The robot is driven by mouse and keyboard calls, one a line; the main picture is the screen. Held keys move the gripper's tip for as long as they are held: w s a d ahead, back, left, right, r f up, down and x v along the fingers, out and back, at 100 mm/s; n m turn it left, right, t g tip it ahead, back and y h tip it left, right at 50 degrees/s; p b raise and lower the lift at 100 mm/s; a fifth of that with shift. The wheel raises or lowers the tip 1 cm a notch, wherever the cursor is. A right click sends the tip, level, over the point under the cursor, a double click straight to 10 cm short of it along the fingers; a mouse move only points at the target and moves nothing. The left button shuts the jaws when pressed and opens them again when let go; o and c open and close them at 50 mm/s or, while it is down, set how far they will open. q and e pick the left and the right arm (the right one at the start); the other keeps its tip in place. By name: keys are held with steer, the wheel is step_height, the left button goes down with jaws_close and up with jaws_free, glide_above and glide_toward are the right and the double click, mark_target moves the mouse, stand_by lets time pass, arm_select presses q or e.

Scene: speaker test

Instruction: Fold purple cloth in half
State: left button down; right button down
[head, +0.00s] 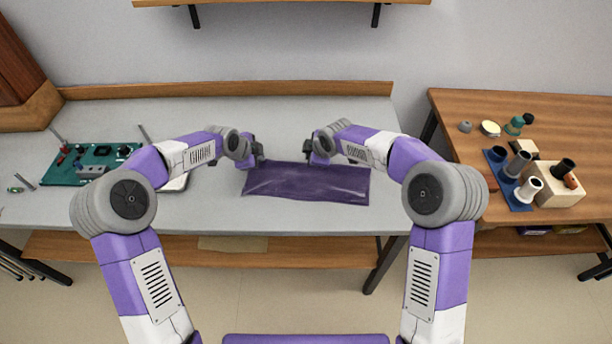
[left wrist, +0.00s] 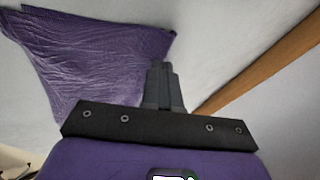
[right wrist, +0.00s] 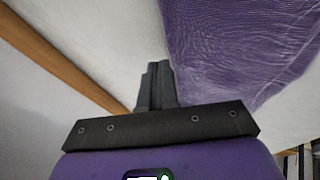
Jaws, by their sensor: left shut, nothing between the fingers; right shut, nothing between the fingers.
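The purple cloth (head: 308,184) lies on the grey table as a wide, flat strip with some wrinkles. It also shows in the left wrist view (left wrist: 90,50) and in the right wrist view (right wrist: 240,45). My left gripper (head: 258,160) is shut and empty at the cloth's far left corner; its fingers also show in the left wrist view (left wrist: 162,70). My right gripper (head: 312,158) is shut and empty by the cloth's far edge, right of the middle; its fingers show beside the cloth in the right wrist view (right wrist: 157,70). Whether either touches the cloth is unclear.
A green circuit board (head: 95,163) with small parts lies on the left of the grey table (head: 220,211). A wooden ledge (head: 230,89) runs along the back. A wooden table (head: 455,125) on the right holds cups, a blue mat and a wooden block. The table in front of the cloth is clear.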

steer(key=shift+f, duration=0.2)
arm_select(q)
steer(key=shift+r, duration=0.1)
arm_select(e)
steer(key=shift+r, duration=0.1)
